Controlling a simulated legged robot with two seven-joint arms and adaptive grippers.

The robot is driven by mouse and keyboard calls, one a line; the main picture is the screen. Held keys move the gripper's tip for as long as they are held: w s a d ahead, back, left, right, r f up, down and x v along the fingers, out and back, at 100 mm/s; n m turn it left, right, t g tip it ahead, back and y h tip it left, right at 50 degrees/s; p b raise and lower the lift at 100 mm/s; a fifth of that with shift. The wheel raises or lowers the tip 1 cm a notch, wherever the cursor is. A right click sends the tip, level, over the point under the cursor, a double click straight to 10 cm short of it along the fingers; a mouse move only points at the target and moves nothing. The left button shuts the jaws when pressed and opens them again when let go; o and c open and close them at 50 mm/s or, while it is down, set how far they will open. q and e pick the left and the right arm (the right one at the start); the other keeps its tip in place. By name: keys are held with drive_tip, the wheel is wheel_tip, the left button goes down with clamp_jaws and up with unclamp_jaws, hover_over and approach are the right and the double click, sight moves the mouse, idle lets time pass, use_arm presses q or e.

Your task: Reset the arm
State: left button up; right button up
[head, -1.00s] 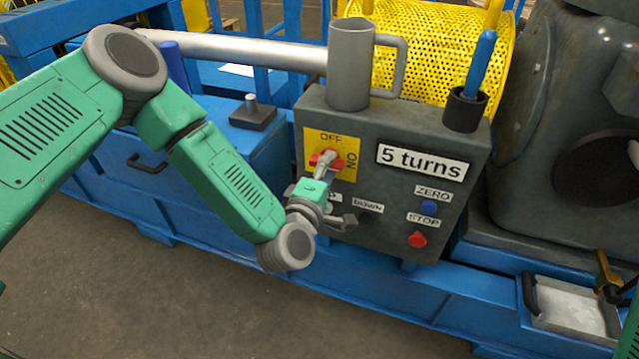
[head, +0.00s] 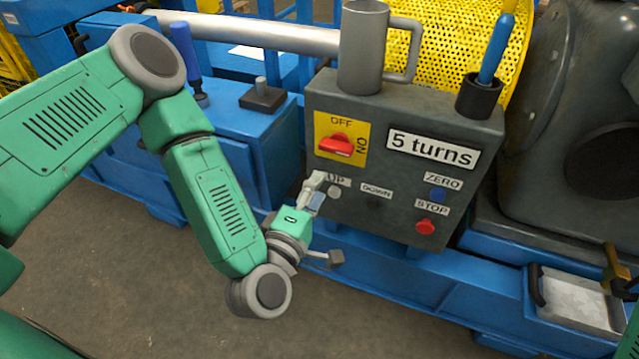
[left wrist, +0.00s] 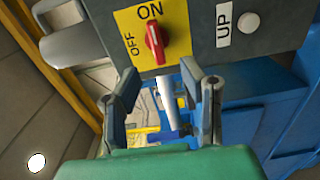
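My left gripper (head: 324,222) is in front of the lower left of the grey control box (head: 400,112), below the red rotary switch (head: 337,146). Its fingers are spread apart and empty in the left wrist view (left wrist: 166,95). The red switch (left wrist: 155,44) on its yellow OFF/ON plate lies beyond the fingertips and is not touched. In the head view the switch handle lies roughly sideways, toward the ON side. My right gripper is not in view.
The box carries an UP button (head: 334,192), a DOWN button, a blue ZERO button (head: 437,194) and a red STOP button (head: 425,227). A grey mug (head: 362,50) and a blue-handled tool (head: 497,48) in a black holder stand on top. Floor at lower left is clear.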

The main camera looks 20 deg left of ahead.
use_arm(q)
drive_tip(key=s+d+f+m+g+h+p, duration=0.15)
drive_tip(key=s+f+m+g+h, duration=0.25)
drive_tip(key=s+f+m+g, duration=0.65)
drive_tip(key=s+a+f+m+g+y, duration=0.2)
drive_tip(key=s+a+m+g, duration=0.1)
drive_tip(key=s+a, duration=0.3)
drive_tip(key=s+a+f+m+g+y+p, duration=0.1)
drive_tip(key=s+a+f+m+g+y, duration=0.1)
drive_tip(key=s+a, duration=0.5)
drive_tip(key=shift+s+f+m+g+y+p, duration=0.4)
drive_tip(key=shift+f+m+g, duration=0.35)
drive_tip(key=shift+m, duration=0.5)
drive_tip(key=shift+a+r, duration=0.1)
